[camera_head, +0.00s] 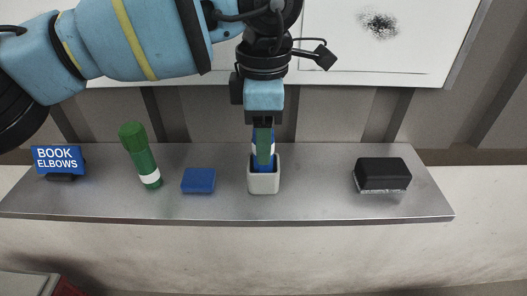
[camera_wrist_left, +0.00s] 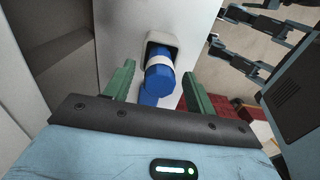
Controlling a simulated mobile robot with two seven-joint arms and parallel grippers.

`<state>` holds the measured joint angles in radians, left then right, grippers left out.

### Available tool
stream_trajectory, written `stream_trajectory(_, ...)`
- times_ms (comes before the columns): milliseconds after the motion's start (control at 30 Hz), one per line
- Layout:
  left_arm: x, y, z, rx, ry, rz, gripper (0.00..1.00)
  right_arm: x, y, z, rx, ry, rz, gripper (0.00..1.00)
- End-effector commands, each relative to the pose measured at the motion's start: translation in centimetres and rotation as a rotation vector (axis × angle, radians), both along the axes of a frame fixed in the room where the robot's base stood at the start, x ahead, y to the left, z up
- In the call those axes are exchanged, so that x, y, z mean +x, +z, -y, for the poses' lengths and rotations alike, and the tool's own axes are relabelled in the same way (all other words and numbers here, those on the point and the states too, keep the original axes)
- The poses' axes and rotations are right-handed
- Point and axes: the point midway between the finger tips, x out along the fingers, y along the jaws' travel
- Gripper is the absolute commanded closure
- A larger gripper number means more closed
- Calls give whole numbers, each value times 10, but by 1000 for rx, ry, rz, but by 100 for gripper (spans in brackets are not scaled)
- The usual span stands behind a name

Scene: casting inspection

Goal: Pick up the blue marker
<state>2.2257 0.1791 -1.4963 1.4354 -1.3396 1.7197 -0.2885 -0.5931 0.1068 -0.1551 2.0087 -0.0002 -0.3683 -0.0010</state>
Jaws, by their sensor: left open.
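The blue marker (camera_head: 255,150) stands in a small pale square cup (camera_head: 263,184) on the metal shelf. The left wrist view shows its blue end (camera_wrist_left: 158,80) and white band, with the cup (camera_wrist_left: 165,40) behind. My left gripper (camera_head: 264,150) points down over the cup, open. Its green fingers (camera_wrist_left: 158,73) are on either side of the marker in the left wrist view, with gaps visible. In the head view a finger hides part of the marker. My right gripper is not clearly seen.
On the metal shelf (camera_head: 320,207) stand a green marker (camera_head: 140,157) and a blue block (camera_head: 198,180) left of the cup. A black eraser (camera_head: 382,173) is at right. A whiteboard (camera_head: 350,50) hangs behind.

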Motion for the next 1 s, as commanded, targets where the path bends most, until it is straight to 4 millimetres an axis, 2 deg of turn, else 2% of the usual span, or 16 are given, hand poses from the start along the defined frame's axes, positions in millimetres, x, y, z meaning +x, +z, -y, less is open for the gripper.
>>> stream_trajectory(200,-1,-22,-1,1,1,0,45,2,2,0,1,0,5,28)
stream_trajectory(467,-1,-24,-1,0,1,1,45,1,2,0,1,0,3,28)
stream_trajectory(833,0,-24,-1,0,1,1,93,1,1,0,0,0,2,28)
stream_trajectory(1000,0,-23,-1,0,1,1,93,0,1,0,0,0,1,28)
